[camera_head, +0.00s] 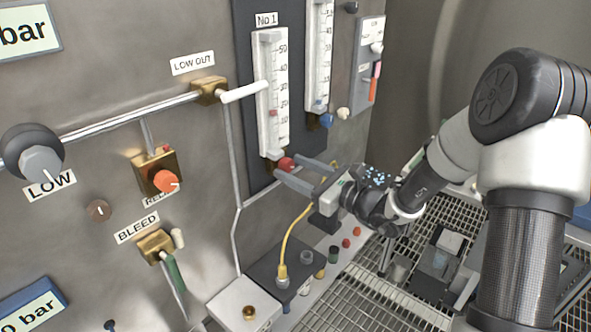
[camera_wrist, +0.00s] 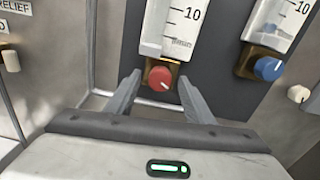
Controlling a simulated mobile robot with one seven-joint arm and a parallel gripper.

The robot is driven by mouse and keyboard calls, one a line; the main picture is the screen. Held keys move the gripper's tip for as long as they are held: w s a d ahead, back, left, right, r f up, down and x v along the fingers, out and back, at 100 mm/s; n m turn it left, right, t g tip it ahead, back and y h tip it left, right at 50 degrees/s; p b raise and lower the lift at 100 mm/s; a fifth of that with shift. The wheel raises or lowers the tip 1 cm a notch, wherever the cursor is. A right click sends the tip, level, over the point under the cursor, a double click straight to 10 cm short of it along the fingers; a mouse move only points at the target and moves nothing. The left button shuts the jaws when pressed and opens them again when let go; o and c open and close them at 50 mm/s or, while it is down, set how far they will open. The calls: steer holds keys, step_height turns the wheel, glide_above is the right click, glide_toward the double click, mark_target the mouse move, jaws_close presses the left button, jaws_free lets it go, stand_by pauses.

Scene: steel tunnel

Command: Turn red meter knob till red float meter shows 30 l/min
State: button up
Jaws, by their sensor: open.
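The red meter knob (camera_head: 286,163) sits at the foot of the float meter marked No 1 (camera_head: 271,140) on the dark wall panel. In the wrist view the red knob (camera_wrist: 161,79) has a white line on its face. My gripper (camera_head: 294,167) is open, with one finger on each side of the knob; I cannot tell if they touch it. The fingers also show in the wrist view (camera_wrist: 159,84). A small reddish mark, perhaps the float, shows in the tube between about 10 and 20; it is too small to read exactly. The wrist view shows only the tube's lower end.
A second meter (camera_head: 318,60) with a blue knob (camera_head: 326,120) stands just to the right; the blue knob also shows in the wrist view (camera_wrist: 268,68). A white handle (camera_head: 244,92) sticks out left of the tube. A yellow cable (camera_head: 290,235) runs below my gripper.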

steer(key=c, duration=1)
steer(key=shift+c, duration=0.2)
steer(key=shift+r+m+p, duration=0.1)
steer(key=shift+m+p, duration=0.2)
steer(key=shift+p, duration=0.05)
steer(key=shift+r+m+p, duration=0.1)
steer(key=shift+m+p, duration=2.3)
steer(key=shift+m, duration=0.3)
steer(key=shift+f, duration=0.2)
steer(key=o, duration=1)
steer(key=shift+o, duration=0.2)
steer(key=shift+s+d, duration=0.1)
